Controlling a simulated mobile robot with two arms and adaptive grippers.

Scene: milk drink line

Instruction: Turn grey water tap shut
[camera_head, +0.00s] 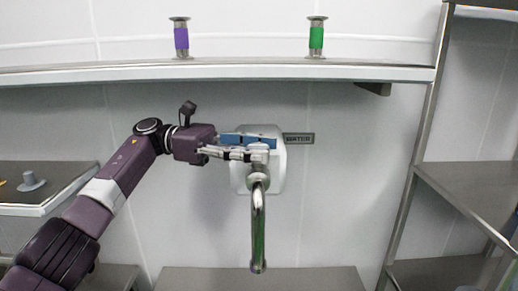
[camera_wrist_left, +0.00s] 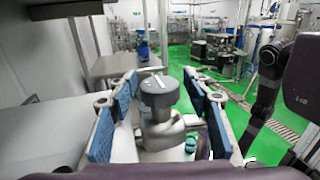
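The grey water tap (camera_head: 258,215) comes out of a white housing (camera_head: 275,180) on the wall, its metal spout curving down. In the left wrist view its round dark-grey knob (camera_wrist_left: 158,92) has a pale line across the top. My left gripper (camera_head: 262,147) reaches in from the left at the tap's head and hides the knob in the head view. In the left wrist view this gripper (camera_wrist_left: 160,84) is open, its blue-padded fingers on either side of the knob with small gaps visible. My right gripper is not in view.
A "WATER" label (camera_head: 299,139) is beside the housing. A shelf (camera_head: 230,73) above holds a purple-banded fitting (camera_head: 181,40) and a green-banded one (camera_head: 316,40). A side table (camera_head: 45,197) is at left and a metal rack (camera_head: 470,190) at right. Space around the spout looks clear.

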